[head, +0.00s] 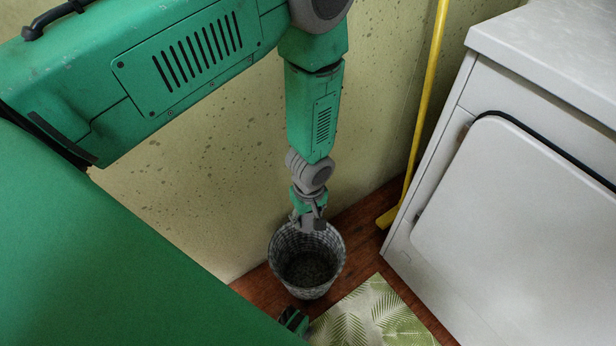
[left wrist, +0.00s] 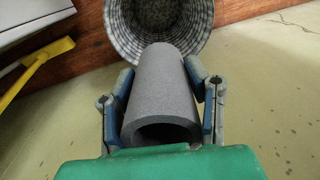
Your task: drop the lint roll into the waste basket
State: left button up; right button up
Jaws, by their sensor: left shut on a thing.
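The lint roll is a grey hollow cylinder (left wrist: 162,85) in the left wrist view, held between the two fingers of my left gripper (left wrist: 163,98). Its far end overlaps the waste basket's opening in that view. In the head view my left gripper (head: 308,222) points down at the back rim of the basket, and the roll is hard to make out there. The waste basket (head: 338,262) is a grey woven round bin standing upright on the floor by the wall. Its inner wall also shows in the left wrist view (left wrist: 118,28).
A white appliance (head: 540,170) stands at the right. A yellow broom (head: 425,110) leans between it and the wall. A leaf-patterned mat (head: 375,318) lies on the brown wood floor in front of the basket. The speckled wall (head: 210,170) is close behind my left arm.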

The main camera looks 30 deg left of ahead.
pick_arm(q)
notch_tip(320, 180, down, 16)
jog(key=s+a+n+b, duration=0.1)
jog(key=s+n+b, duration=0.1)
jog(key=b, duration=0.5)
jog(key=shift+b, duration=0.3)
jog(key=o, duration=0.9)
jog(key=shift+d+r, duration=0.1)
jog(key=o, duration=0.3)
jog(key=shift+d, duration=0.1)
jog(key=r, duration=1.1)
jog(key=shift+w+r, duration=0.2)
jog(key=shift+r, duration=0.2)
pick_arm(e)
notch_tip(320, 180, down, 8)
jog(key=a, duration=0.1)
jog(key=shift+a, duration=0.2)
